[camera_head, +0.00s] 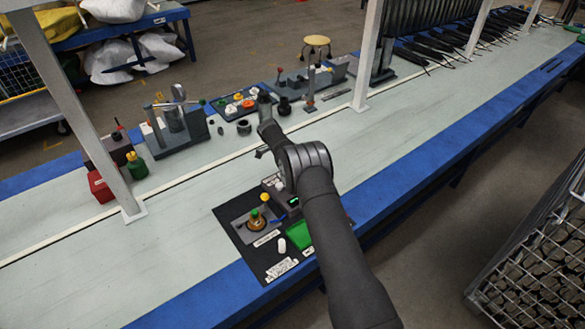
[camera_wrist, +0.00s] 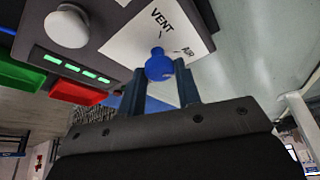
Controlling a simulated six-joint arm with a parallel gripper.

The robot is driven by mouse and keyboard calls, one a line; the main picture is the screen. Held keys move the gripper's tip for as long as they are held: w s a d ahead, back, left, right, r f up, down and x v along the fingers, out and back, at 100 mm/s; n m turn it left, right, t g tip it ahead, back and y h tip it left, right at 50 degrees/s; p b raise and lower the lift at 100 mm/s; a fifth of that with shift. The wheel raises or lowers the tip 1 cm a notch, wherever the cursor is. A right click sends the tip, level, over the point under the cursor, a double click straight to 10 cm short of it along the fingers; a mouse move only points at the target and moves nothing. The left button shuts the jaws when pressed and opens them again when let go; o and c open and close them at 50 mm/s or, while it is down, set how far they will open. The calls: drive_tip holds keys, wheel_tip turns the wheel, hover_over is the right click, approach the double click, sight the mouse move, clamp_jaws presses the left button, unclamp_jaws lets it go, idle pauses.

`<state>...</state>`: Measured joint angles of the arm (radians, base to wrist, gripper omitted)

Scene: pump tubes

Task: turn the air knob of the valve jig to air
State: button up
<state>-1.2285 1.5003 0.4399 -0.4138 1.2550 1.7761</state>
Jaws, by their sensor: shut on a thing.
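The valve jig (camera_wrist: 100,58) fills the upper left of the wrist view, with a white label plate (camera_wrist: 127,43) marked VENT and AIR. The blue air knob (camera_wrist: 158,68) stands on this plate. Its small nub points up in the picture, closer to the VENT line than to the AIR line. My gripper (camera_wrist: 161,84) has one finger on each side of the knob and is shut on it. In the head view my arm hides the gripper and the knob.
The jig has a round white knob (camera_wrist: 67,27) and green lit displays (camera_wrist: 88,74). Green (camera_wrist: 18,75) and red (camera_wrist: 76,92) parts lie beside it. In the head view, a black mat (camera_head: 250,262) holds a brass-coloured fitting (camera_head: 257,222) and green tray (camera_head: 299,236). Other fixtures (camera_head: 178,130) stand behind.

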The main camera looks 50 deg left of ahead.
drive_tip(key=o, duration=0.9)
drive_tip(key=shift+o, duration=0.2)
drive_tip(key=shift+r, duration=0.1)
drive_tip(key=v, duration=1.7)
drive_tip(key=shift+s, duration=0.2)
drive_tip(key=x, duration=1.7)
drive_tip(key=shift+w, duration=0.2)
